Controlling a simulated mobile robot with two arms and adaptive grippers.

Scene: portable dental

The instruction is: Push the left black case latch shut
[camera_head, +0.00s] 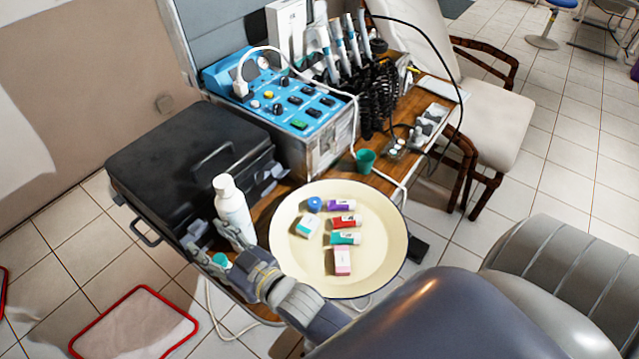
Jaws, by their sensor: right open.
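The black case (180,140) lies with its lid down at the left end of the wooden table. A grey latch-like piece (268,182) shows at the right end of its front side. The left latch cannot be made out clearly; the near front corner is partly covered by a white bottle and my gripper. My right gripper (208,246) reaches in from the lower right, its fingers apart, close to that near corner. I cannot tell whether it touches the case. My left gripper is out of view.
A white bottle (233,208) stands right beside my right gripper, with a small teal item (221,260) near the fingers. A round cream tray (290,262) holds tubes and small boxes. A blue dental unit (275,100) and teal cup (365,160) stand behind.

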